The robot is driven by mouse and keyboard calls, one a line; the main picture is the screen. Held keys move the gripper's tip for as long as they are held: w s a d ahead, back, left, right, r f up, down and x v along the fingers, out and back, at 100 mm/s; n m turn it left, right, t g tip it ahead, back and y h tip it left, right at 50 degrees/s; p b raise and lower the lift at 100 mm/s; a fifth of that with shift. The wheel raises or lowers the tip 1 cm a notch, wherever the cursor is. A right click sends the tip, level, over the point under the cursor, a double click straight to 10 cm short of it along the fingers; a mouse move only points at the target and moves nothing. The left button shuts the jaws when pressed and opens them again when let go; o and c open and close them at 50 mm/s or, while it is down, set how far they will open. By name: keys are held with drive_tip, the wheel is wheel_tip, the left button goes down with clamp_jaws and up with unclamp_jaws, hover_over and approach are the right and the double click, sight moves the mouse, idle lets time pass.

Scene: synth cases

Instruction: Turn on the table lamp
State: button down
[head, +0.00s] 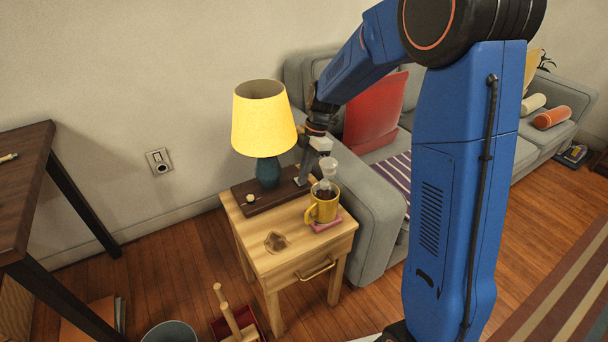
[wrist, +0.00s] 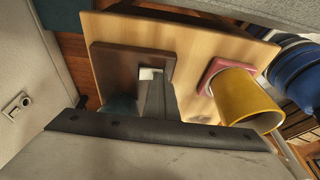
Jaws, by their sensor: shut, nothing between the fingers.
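The table lamp (head: 263,122) has a yellow shade and a teal base (head: 268,171). It stands on a dark brown board (head: 240,190) on a light wooden side table (head: 305,240). The inside of the shade's top looks dim, and I see no clear glow on the wall. My gripper (head: 301,181) is shut and empty, pointing down right of the lamp base.
A yellow mug (head: 322,207) with dark contents stands on a pink coaster (head: 335,223), close right of my gripper. A grey sofa (head: 375,225) borders the table's right side. A dark table (head: 35,170) stands left. A wall outlet (head: 159,161) is behind.

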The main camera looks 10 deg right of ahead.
drive_tip(key=shift+w+a+r, duration=0.15)
drive_tip(key=shift+w+a, duration=0.05)
drive_tip(key=shift+w, duration=0.45)
drive_tip(key=shift+r, duration=0.15)
drive_tip(key=v, duration=1.7)
drive_tip(key=s+d+r+m+t+h, duration=0.1)
drive_tip(key=s+d+r+m+t, duration=0.15)
drive_tip(key=s+m, duration=0.55)
drive_tip(key=s+d+r+m+t+h, duration=0.1)
drive_tip(key=s+d+m, duration=0.2)
drive_tip(key=s, duration=0.9)
drive_tip(key=s+d+f+m+t, duration=0.1)
drive_tip(key=s+f+m, duration=0.2)
drive_tip(key=s+m, duration=0.2)
drive_tip(key=s+d+f+m+t+h, duration=0.1)
drive_tip(key=s+m, duration=0.4)
drive_tip(key=s, duration=0.6)
drive_tip(key=shift+s+d+f+m+t, duration=0.25)
drive_tip(key=shift+d+f+t, duration=0.3)
drive_tip(key=shift+f, duration=0.4)
